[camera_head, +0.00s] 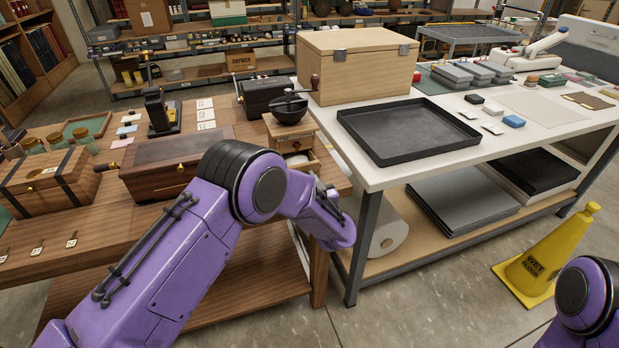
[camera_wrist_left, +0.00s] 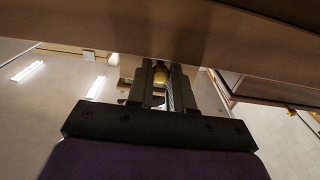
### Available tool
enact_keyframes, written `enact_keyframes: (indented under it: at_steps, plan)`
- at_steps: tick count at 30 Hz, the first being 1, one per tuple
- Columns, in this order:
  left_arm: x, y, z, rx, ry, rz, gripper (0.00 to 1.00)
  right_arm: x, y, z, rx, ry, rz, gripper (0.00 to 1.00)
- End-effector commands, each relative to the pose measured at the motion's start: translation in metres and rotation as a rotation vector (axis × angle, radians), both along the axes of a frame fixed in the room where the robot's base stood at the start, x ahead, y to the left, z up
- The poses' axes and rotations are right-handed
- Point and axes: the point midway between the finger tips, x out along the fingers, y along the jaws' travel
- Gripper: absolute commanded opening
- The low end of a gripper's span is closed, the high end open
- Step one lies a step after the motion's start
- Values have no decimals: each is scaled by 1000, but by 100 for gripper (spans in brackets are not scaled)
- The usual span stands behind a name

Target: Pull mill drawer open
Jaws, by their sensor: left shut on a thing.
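The mill (camera_head: 290,130) is a small wooden box with a dark bowl and crank on top, near the right end of the wooden table. Its drawer (camera_head: 300,161) is low on the near side and appears to stand partly out, with my left arm in front of it. My left gripper (camera_wrist_left: 161,82) is hidden behind my arm in the head view. In the left wrist view its two dark fingers are shut on a brass knob (camera_wrist_left: 160,74), under a brown wooden surface. My right gripper is out of view; only part of that arm shows at lower right.
A long dark wooden box (camera_head: 160,165) and a banded chest (camera_head: 50,180) stand left of the mill. A white-topped table (camera_head: 430,170) with a black tray (camera_head: 408,131) and a large wooden case (camera_head: 358,65) adjoins on the right. A yellow wet-floor cone (camera_head: 548,255) stands on the floor.

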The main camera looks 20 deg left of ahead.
Motion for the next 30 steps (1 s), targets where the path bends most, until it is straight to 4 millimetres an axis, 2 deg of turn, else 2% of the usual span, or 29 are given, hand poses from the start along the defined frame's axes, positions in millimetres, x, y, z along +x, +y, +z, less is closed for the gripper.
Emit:
enact_keyframes:
  at_steps: [4, 5, 6, 17, 27, 30]
  plan:
    - [0, -2, -2, -2, 4, -2, 0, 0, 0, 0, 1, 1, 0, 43]
    - [-1, -3, -2, -2, 4, -2, 31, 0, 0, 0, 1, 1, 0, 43]
    - [-1, -3, -3, -2, 4, -2, 44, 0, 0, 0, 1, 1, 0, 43]
    - [-5, -7, -3, -2, 4, -4, 45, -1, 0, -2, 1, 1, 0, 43]
    - [-63, -54, -3, 0, 3, -6, 45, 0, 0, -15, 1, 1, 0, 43]
    - [-74, -64, -3, -1, 3, -3, 45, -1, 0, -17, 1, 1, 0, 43]
